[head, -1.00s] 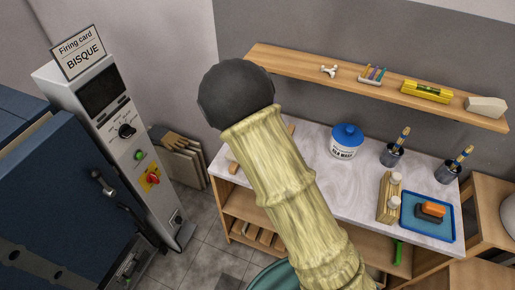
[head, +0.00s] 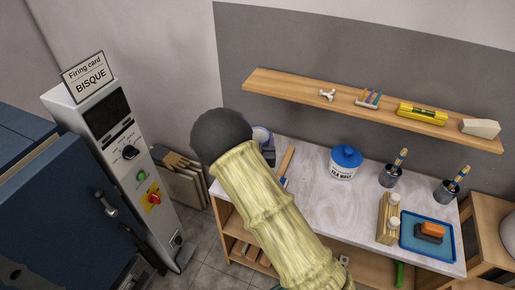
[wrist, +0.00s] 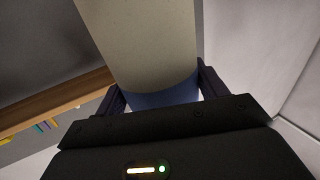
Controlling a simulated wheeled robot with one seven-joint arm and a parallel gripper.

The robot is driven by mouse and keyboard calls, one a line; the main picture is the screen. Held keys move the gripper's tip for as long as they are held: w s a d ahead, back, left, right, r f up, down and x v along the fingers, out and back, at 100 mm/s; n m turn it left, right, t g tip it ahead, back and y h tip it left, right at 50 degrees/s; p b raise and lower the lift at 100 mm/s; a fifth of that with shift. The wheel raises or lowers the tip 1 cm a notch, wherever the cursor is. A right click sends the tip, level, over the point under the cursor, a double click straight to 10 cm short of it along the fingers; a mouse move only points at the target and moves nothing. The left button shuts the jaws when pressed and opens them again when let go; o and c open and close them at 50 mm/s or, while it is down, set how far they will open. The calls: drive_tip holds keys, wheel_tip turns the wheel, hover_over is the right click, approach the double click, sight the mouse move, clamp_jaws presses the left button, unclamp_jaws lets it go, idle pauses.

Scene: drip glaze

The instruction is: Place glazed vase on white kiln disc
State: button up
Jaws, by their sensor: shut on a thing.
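The vase (wrist: 145,45) fills the upper middle of the wrist view; its body is cream-grey with a blue band at the end near my palm. My gripper (wrist: 158,82) is shut on it, with one dark finger on each side. In the head view my arm mostly hides the gripper; a small pale and blue round part beside the dark arm joint looks like the vase (head: 262,134), but little of it shows. I do not see the white kiln disc in either view.
A blue kiln (head: 50,210) and grey control box (head: 120,150) with a BISQUE card (head: 88,77) stand at left. The marble-topped bench (head: 310,190) holds a blue-lidded jar (head: 345,162), brush pots and a blue tray (head: 428,237). A wooden shelf (head: 290,85) hangs above.

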drive_tip(key=shift+w+d, duration=0.1)
drive_tip(key=f, duration=0.2)
drive_tip(key=f+p, duration=0.1)
drive_tip(key=f, duration=0.1)
drive_tip(key=shift+a, duration=0.35)
drive_tip(key=shift+d+f, duration=0.2)
drive_tip(key=o, duration=1.7)
drive_tip(key=shift+d, duration=0.1)
drive_tip(key=shift+r, duration=0.1)
